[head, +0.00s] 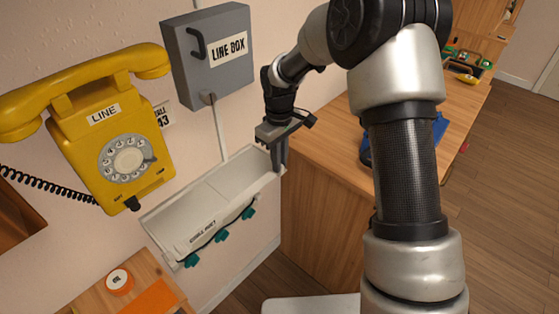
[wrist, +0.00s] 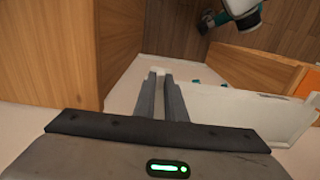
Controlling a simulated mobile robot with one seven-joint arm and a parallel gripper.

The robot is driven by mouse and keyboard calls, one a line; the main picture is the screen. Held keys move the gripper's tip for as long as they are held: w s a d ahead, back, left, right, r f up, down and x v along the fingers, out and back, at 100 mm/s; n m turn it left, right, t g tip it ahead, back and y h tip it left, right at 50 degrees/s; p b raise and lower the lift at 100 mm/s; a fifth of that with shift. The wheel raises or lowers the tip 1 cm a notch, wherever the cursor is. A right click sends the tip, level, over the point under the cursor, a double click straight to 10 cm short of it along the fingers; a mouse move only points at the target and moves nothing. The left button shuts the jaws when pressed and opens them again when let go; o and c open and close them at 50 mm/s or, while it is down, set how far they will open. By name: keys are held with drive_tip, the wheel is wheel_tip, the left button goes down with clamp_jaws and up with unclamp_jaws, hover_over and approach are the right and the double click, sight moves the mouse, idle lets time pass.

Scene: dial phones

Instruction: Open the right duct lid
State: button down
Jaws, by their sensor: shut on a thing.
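The white cable duct (head: 195,232) hangs on the wall below the yellow phone, with several teal latches (head: 221,235) along its lower front. Its upper face is split by a seam; the right lid (head: 235,185) is the panel right of it. My gripper (head: 279,166) is at the right end of the duct, pointing down. In the wrist view my gripper (wrist: 161,80) is shut on a small white piece between its fingertips, which looks like part of the right lid. The pale duct (wrist: 262,112) extends to the right there. I cannot tell how far the lid is raised.
The yellow phone (head: 125,150) and grey line box (head: 208,55) are mounted above the duct. A wooden cabinet (head: 325,225) stands close to the duct's right end. A small wooden table (head: 95,295) is at lower left.

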sight(230, 199)
drive_tip(key=s+a+b, duration=0.1)
drive_tip(key=s+a, duration=1.1)
drive_tip(key=shift+s+a, duration=0.35)
drive_tip(key=shift+s, duration=0.05)
drive_tip(key=c, duration=1.8)
unclamp_jaws()
wheel_tip(230, 199, up, 18)
drive_tip(key=p, duration=0.3)
drive_tip(key=shift+f, duration=0.25)
